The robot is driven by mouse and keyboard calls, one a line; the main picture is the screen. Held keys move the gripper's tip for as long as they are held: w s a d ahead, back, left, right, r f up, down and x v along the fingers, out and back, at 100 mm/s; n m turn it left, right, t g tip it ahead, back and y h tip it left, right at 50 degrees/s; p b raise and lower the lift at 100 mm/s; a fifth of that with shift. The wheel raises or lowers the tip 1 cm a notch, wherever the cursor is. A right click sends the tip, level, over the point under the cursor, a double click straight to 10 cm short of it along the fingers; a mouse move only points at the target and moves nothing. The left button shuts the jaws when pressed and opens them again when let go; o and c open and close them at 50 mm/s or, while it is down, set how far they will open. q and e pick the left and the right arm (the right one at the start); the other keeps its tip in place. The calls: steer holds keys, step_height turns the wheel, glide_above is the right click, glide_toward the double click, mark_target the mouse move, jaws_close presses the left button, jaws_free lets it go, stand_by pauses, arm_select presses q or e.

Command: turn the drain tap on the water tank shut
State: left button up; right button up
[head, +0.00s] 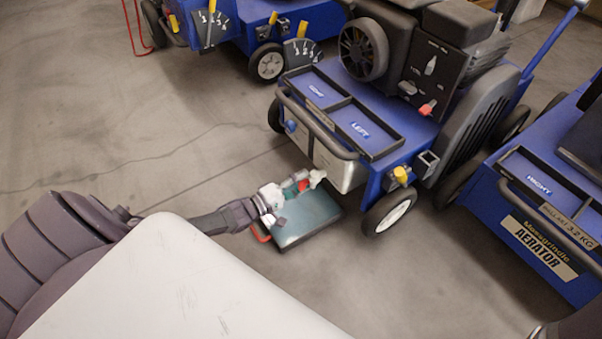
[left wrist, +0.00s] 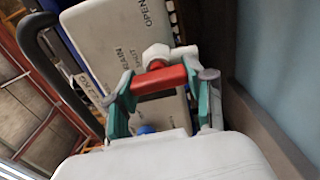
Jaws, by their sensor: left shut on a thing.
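The pale water tank (head: 338,169) sits on the front of the middle blue aerator. In the left wrist view the tank (left wrist: 105,28) carries the printed words OPEN, SHUT and DRAIN. The drain tap has a white body (left wrist: 157,54) and a red handle (left wrist: 158,80). My left gripper (head: 302,182) is at the tap, low on the tank's front. Its green and grey fingers (left wrist: 165,84) are shut on the red handle, one at each end. I cannot tell which word the handle points to. My right gripper is not in view.
A flat blue-grey tray (head: 312,226) with a red handle (head: 258,234) lies on the floor under the tap. A dark bar (head: 318,128) curves across the aerator's front, above the tank. Another aerator (head: 545,245) stands close on the right. The floor at left is clear.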

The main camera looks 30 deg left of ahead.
arm_select(q)
steer(key=shift+s, duration=0.1)
steer(key=o, duration=1.2)
steer(key=shift+c, duration=0.2)
steer(key=v, duration=1.2)
